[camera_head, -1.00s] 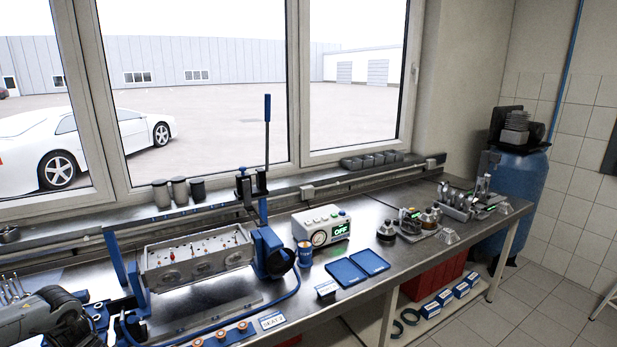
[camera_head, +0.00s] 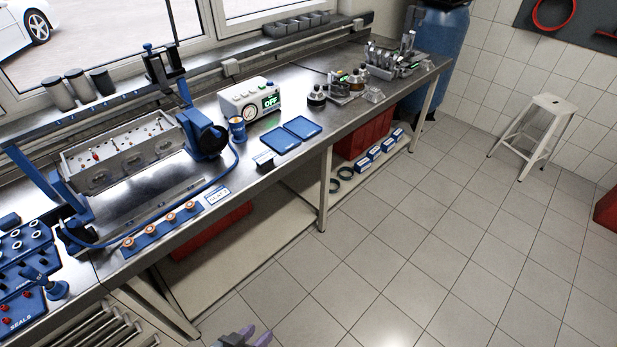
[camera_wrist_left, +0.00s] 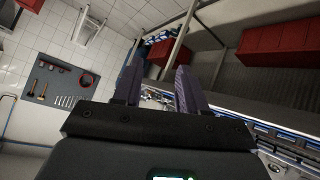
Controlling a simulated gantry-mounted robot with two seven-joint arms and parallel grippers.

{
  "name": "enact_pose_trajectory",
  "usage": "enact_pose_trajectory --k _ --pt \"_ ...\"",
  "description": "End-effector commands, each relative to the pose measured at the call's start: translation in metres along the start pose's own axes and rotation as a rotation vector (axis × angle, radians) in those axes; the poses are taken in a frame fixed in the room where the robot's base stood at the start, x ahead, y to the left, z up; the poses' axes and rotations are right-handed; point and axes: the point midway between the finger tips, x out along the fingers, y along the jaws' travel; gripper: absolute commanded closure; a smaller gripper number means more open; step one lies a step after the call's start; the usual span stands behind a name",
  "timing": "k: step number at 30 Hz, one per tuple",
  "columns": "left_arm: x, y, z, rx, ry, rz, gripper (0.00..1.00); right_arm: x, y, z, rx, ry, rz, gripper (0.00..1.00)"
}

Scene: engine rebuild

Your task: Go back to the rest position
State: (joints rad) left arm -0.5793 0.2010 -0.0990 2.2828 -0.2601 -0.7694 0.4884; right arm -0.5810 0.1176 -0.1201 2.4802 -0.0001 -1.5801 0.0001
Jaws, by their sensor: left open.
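My left gripper (camera_head: 250,336) shows at the bottom edge of the head view, in front of the bench and over the tiled floor. Only its purple-grey fingertips are seen there. In the left wrist view the two fingers (camera_wrist_left: 159,88) stand apart with nothing between them, so it is open and empty. My right gripper is in neither view.
The metal workbench (camera_head: 280,162) holds a cylinder head (camera_head: 122,152) in a blue fixture, a tester box (camera_head: 250,100) reading OFF and two blue trays (camera_head: 291,135). A white stool (camera_head: 537,132) stands at right. The tiled floor (camera_head: 400,255) between is clear.

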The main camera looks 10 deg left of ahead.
Motion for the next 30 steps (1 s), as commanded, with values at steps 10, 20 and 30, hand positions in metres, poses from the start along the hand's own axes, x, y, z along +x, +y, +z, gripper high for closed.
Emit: enact_pose_trajectory --k 10,20,30 --pt "-0.069 -0.024 0.016 0.066 -0.380 -0.221 0.58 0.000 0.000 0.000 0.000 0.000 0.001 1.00" --pt "-0.124 -0.015 -0.005 0.174 -0.554 -0.217 0.58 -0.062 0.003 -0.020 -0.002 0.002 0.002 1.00" --pt "-0.194 0.012 -0.088 0.174 -0.553 -0.217 0.58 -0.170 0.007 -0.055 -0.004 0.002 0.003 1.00"
